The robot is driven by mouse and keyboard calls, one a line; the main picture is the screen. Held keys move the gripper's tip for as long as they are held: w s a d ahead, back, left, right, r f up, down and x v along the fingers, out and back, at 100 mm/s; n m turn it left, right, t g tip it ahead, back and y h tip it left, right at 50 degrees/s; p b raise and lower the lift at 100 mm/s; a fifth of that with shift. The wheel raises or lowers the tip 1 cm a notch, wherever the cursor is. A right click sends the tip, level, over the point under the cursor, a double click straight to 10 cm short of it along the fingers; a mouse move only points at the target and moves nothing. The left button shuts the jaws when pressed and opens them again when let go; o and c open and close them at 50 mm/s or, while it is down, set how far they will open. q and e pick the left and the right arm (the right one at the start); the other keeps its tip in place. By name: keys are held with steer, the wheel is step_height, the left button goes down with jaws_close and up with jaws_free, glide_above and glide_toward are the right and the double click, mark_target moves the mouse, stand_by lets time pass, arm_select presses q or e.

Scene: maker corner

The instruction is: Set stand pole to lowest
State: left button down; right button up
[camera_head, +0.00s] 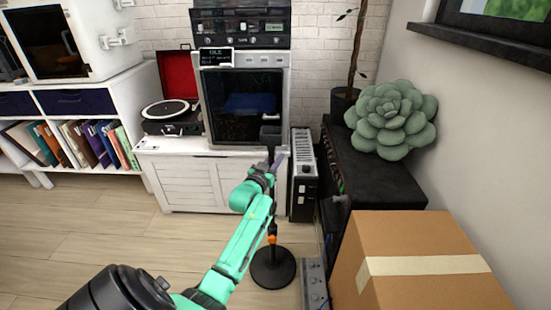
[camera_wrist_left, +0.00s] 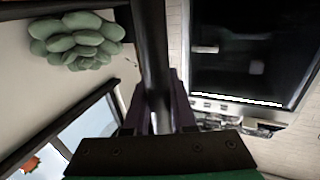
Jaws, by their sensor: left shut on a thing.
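The stand has a round black base (camera_head: 272,267) on the wood floor, with a thin dark pole rising from it and a small orange part (camera_head: 271,239) low on it. A dark blocky piece (camera_head: 270,134) shows at the top. My left gripper (camera_head: 279,160) is at the upper part of the pole, shut on it, below that top piece. In the left wrist view the dark pole (camera_wrist_left: 151,50) runs between the fingers of my left gripper (camera_wrist_left: 158,110). My teal forearm hides part of the pole. My right gripper is not in view.
A cardboard box (camera_head: 420,250) and a black amplifier-like cabinet (camera_head: 372,180) with a succulent (camera_head: 391,119) stand to the right. A white heater (camera_head: 303,165) and a white cabinet (camera_head: 185,180) are behind the stand. A grey pedal strip (camera_head: 314,285) lies beside the base. Floor at left is clear.

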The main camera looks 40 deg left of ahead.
arm_select(q)
steer(key=c, duration=0.7)
jaws_free()
steer(key=shift+f, duration=0.4)
steer(key=shift+c, duration=0.2)
steer(key=shift+r, duration=0.1)
steer(key=p+v, duration=0.2)
steer(key=v, duration=1.2)
steer(key=shift+s+p, duration=0.3)
steer(key=shift+p, duration=0.1)
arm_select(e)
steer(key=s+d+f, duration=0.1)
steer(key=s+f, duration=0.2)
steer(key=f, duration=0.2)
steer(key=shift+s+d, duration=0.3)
